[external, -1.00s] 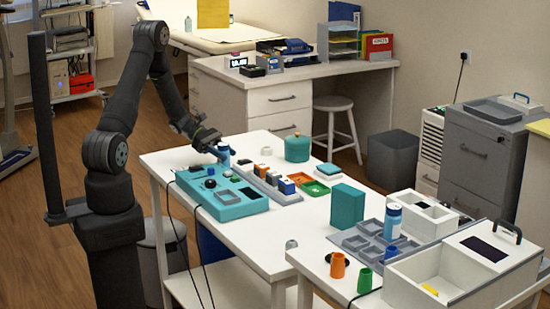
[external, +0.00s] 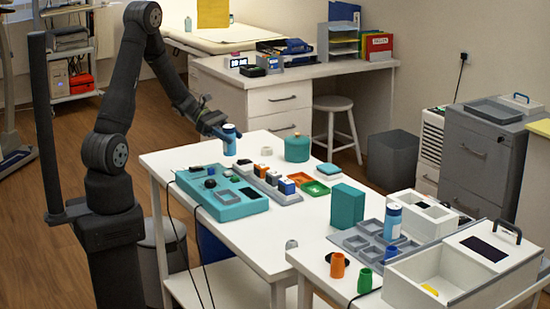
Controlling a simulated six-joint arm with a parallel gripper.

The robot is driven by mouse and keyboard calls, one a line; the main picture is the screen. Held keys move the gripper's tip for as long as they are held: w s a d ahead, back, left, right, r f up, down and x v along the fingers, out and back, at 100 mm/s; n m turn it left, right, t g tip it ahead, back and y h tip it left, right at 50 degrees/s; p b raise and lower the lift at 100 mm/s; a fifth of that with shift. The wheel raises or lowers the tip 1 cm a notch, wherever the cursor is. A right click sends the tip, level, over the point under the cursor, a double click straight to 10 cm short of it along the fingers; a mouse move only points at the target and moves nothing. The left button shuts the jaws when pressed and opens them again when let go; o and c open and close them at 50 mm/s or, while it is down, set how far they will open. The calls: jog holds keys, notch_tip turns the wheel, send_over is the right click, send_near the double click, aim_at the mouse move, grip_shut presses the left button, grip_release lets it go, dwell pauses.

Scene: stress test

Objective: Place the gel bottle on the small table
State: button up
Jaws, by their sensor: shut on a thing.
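My gripper (external: 224,132) is shut on a blue bottle (external: 229,144), apparently the gel bottle, near the far left part of the white table (external: 262,232). The bottle is upright or nearly so, and the gripper hides part of its upper half. It seems to be just above the table top, but I cannot tell the exact gap. I cannot tell for sure which surface is the small table.
A teal device (external: 238,208) and a row of small boxes (external: 271,180) lie just in front of the held bottle. A teal round pot (external: 297,149) stands to the right. A white stool (external: 337,108) and a desk (external: 230,70) are behind. The table's front middle is mostly clear.

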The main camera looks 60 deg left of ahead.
aim_at(228, 130)
jog(key=shift+s+d+r, duration=0.15)
jog(key=shift+d+r, duration=0.3)
jog(key=shift+d, duration=0.3)
jog(key=shift+s+d+r, duration=0.1)
jog(key=shift+d+r, duration=0.35)
jog(key=shift+d, duration=0.25)
jog(key=w+d+f+n+t+y, duration=0.1)
jog(key=w+d+n+t+y, duration=0.2)
jog(key=w, duration=0.9)
jog(key=shift+d+n+t+y, duration=0.4)
jog(key=shift+n+t+y, duration=1.5)
jog(key=shift+n+y, duration=0.9)
jog(key=shift+n+h, duration=0.3)
